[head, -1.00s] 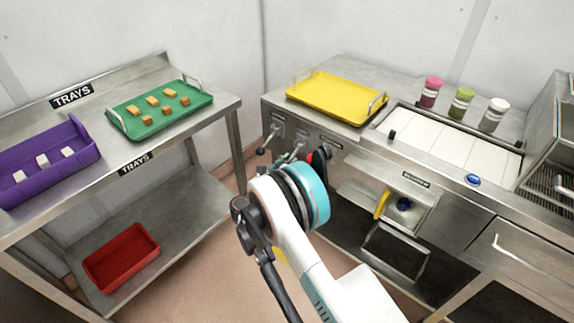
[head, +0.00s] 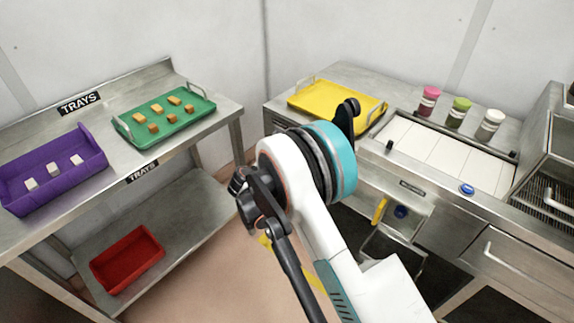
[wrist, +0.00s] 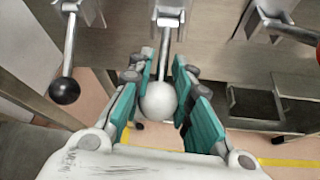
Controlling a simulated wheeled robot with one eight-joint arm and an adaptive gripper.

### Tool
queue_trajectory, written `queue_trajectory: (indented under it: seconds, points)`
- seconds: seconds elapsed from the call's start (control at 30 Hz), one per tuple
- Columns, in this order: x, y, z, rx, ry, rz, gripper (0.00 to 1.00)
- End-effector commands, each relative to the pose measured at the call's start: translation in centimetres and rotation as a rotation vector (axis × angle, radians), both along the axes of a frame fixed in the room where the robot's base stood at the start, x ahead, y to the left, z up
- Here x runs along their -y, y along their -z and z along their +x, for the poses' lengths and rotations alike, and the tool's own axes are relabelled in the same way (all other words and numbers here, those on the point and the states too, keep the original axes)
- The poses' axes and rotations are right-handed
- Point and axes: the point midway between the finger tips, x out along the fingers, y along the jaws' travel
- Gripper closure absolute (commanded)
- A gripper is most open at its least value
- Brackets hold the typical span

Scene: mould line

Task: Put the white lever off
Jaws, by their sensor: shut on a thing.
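The white lever (wrist: 158,100) shows in the wrist view. Its metal rod runs down from a bracket on the steel front panel to a white ball knob. My gripper (wrist: 163,78) is shut on the white lever, with teal finger pads on both sides of the knob and rod. In the head view my arm covers the lever and the fingers.
A black-knobbed lever (wrist: 65,90) hangs down close to the left of my gripper. Another lever bracket (wrist: 270,20) is at the right, with a red knob (wrist: 303,34) at the edge. A yellow tray (head: 335,103) lies on the counter above.

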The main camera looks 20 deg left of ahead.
Motion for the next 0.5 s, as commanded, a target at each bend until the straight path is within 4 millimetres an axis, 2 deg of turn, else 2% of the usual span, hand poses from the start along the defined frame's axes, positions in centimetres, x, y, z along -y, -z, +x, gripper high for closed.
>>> queue_trajectory:
  seconds: [0.03, 0.1, 0.5]
  points:
    - [0.1, -1.0, 0.1, -0.041, 0.002, 0.018, 1.00]
    - [0.1, -1.5, 0.1, -0.101, 0.002, 0.042, 1.00]
    - [0.3, -3.7, 0.6, -0.396, 0.003, 0.165, 1.00]
